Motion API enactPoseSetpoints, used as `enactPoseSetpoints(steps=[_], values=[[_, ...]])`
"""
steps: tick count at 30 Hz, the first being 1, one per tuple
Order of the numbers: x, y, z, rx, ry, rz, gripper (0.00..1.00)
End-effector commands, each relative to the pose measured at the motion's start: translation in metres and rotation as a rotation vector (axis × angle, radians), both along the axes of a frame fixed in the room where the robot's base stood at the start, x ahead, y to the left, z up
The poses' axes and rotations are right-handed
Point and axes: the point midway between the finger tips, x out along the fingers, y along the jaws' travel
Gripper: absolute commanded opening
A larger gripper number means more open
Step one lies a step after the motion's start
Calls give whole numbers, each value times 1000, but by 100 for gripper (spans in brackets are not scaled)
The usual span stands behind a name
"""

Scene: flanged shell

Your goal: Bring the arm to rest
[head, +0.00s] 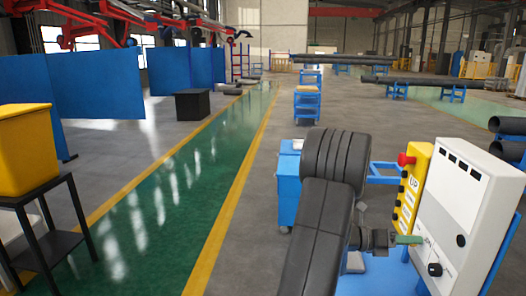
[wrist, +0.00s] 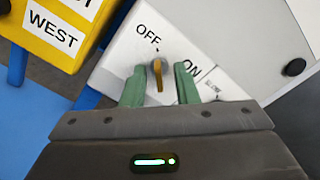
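My gripper (wrist: 159,70) shows in the wrist view with its two green fingers spread apart. An orange-yellow switch knob (wrist: 158,80) sits between the fingers, with a visible gap on each side. The knob is on a pale panel with OFF printed at its upper left and ON at its right. Its handle lies nearly upright in the picture. In the head view my gripper (head: 408,240) is at the lower part of the white control box (head: 476,170), with a green finger close to its face. The knob between the fingers cannot be made out there.
A yellow pendant box (head: 411,188) with a red button (head: 405,160) stands just left of the control box. A blue cart (head: 288,188) is behind my arm. A yellow bin (head: 26,150) on a black stand is at the left. The green walkway (head: 160,210) is clear.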

Motion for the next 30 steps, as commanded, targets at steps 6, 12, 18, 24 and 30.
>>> enactPoseSetpoints(steps=[6, 12, 18, 24, 30], values=[[1, 3, -6, -22, -188, 5, 27], [1, 3, -6, -42, -355, 3, 27], [1, 3, -6, -62, -523, 4, 27], [1, 3, -6, -79, -695, 4, 27], [1, 3, -6, -100, -873, 2, 27]])
